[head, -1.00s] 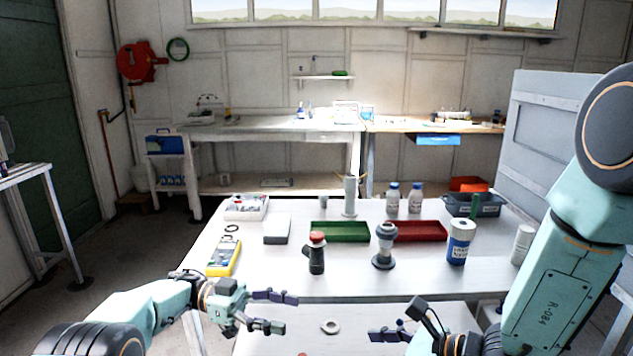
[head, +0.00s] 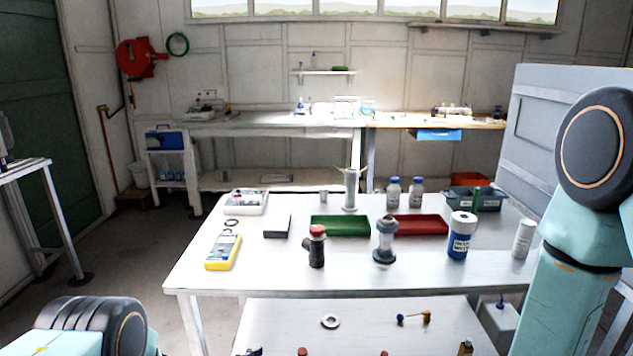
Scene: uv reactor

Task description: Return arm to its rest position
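My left arm (head: 85,328) shows only as a dark ribbed joint and a teal link at the bottom left corner. My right arm (head: 575,290) fills the right edge, with its large round dark joint high up and its link running down out of the frame. Neither gripper is in the head view, so whether they are open or holding anything is hidden. Both arms are clear of the objects on the table in the picture.
The white table (head: 330,278) carries a yellow meter (head: 224,252), a green tray (head: 341,226), a red tray (head: 420,225), a dark red-capped fitting (head: 317,248), a grey fitting (head: 385,242) and a blue-labelled bottle (head: 460,236). A lower shelf (head: 365,322) holds a ring (head: 330,321).

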